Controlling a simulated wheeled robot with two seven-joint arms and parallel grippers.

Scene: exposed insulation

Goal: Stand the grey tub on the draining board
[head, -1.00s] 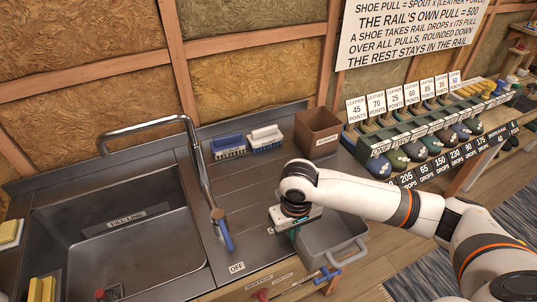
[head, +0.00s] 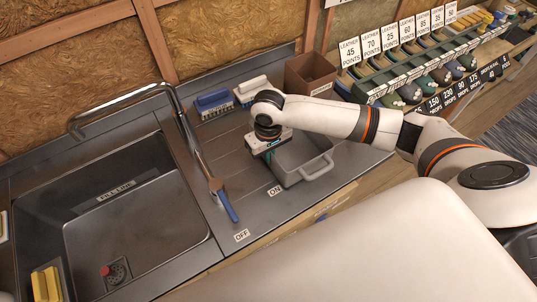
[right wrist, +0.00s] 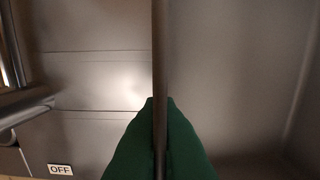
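The grey tub (head: 305,152) is over the draining board (head: 228,150), right of the tap, with its handle toward the front right. It looks upright; I cannot tell whether its base touches the board. My right gripper (head: 268,156) is at the tub's left side. In the right wrist view its green fingers (right wrist: 160,140) are closed on the tub's thin rim (right wrist: 160,60), with the tub's inside (right wrist: 235,85) on the right and the board on the left. My left gripper is not in view.
The sink (head: 135,215) and tap with blue lever (head: 227,205) are at left. Two brushes (head: 213,103) and a brown box (head: 311,75) stand behind the tub. A green rack (head: 405,95) is at right. Clear board lies between tap and tub.

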